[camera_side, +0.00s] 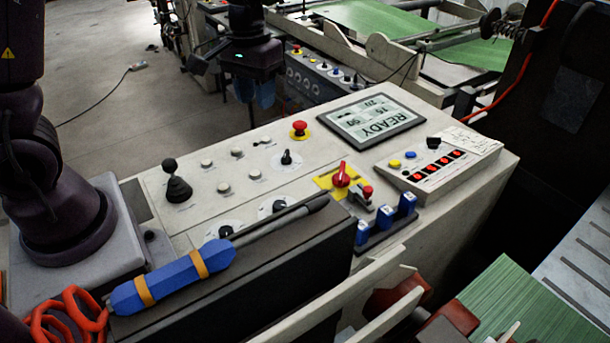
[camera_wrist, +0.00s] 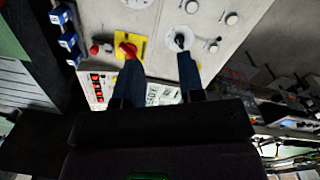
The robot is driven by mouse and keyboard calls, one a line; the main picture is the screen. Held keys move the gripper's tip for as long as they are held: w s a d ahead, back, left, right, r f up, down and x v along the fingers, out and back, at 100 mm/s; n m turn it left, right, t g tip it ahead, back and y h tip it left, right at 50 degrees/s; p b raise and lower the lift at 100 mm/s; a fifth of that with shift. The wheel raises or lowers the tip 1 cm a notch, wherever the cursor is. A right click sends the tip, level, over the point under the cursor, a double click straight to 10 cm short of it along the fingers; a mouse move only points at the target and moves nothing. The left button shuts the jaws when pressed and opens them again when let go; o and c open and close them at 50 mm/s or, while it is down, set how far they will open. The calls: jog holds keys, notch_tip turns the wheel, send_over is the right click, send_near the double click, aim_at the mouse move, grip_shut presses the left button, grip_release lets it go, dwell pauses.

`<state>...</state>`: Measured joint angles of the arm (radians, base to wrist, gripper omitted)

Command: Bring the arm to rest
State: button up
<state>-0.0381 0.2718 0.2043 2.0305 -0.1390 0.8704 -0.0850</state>
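My gripper (camera_side: 253,100) hangs in the air beyond the far edge of the control console (camera_side: 235,160) in the side view, pointing down. In the wrist view, its two blue fingers stand apart with nothing between them, so my gripper (camera_wrist: 158,66) is open and empty. It touches no control that I can see. The display (camera_side: 371,122) on the console reads READY. In the wrist view, my fingers partly hide the display (camera_wrist: 160,94).
The console carries a black lever (camera_side: 177,183), a red mushroom button (camera_side: 299,129), a red rotary switch (camera_side: 342,175) on yellow and blue switches (camera_side: 385,216). A blue-handled tool (camera_side: 172,285) lies at the front. Machinery with green sheet (camera_side: 390,22) stands behind.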

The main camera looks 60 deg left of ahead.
jog(key=s+d+r+m+t, duration=0.2)
jog(key=s+d+r, duration=0.1)
jog(key=s+r, duration=0.3)
jog(key=s+d+r+m+t, duration=0.2)
jog(key=s+d+r+t, duration=0.1)
jog(key=s+r, duration=0.3)
jog(key=shift+s+d+r+m+t+y, duration=0.3)
jog(key=shift+s+r+m, duration=0.1)
jog(key=shift+s, duration=0.7)
